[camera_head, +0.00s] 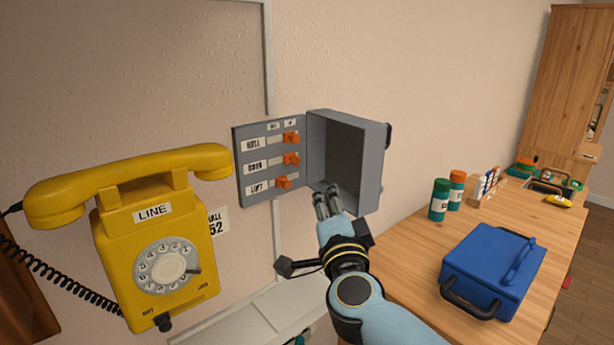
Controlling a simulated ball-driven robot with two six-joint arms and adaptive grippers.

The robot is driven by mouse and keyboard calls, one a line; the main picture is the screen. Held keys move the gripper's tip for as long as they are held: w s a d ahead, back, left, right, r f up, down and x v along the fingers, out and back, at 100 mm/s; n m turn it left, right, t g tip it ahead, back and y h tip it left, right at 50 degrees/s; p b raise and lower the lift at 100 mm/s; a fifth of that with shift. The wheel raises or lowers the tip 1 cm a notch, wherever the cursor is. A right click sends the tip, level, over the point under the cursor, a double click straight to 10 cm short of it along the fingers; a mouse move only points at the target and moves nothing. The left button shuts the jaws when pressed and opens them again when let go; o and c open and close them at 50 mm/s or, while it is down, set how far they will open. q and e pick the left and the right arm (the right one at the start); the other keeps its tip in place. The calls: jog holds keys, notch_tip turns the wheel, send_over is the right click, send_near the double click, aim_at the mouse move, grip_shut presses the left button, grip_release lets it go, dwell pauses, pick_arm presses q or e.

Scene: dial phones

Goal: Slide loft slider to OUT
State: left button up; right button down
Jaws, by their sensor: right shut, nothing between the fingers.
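The open grey panel (242,165) on the wall carries three orange sliders in a column. The loft slider (283,182) is the lowest, beside the label LOFT (257,187). Its knob sits a little left of the two knobs above it, with some slot showing to its right. The small headings above the columns are too small to read surely. My right gripper (327,202) is shut and empty, just right of the panel and below the box opening, apart from the loft slider. My left gripper is out of view.
The open grey box (372,165) stands out from the wall right of the sliders. A yellow dial phone (125,245) hangs at left. A wooden table (425,260) at right holds a blue case (490,270), a green bottle (440,200) and an orange-capped bottle (456,190).

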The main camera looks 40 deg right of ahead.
aim_at(284, 183)
jog(key=p+x, duration=0.1)
jog(key=x, duration=0.9)
pick_arm(q)
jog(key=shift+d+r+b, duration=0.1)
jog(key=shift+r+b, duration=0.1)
jog(key=shift+b, duration=0.1)
pick_arm(e)
jog(key=a, duration=0.1)
jog(key=a+f, duration=0.2)
jog(key=shift+w+a, duration=0.35)
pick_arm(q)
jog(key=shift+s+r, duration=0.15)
pick_arm(e)
jog(key=shift+a+f, duration=0.3)
jog(key=shift+a, duration=0.5)
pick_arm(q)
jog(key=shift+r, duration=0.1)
pick_arm(e)
jog(key=shift+r, duration=0.1)
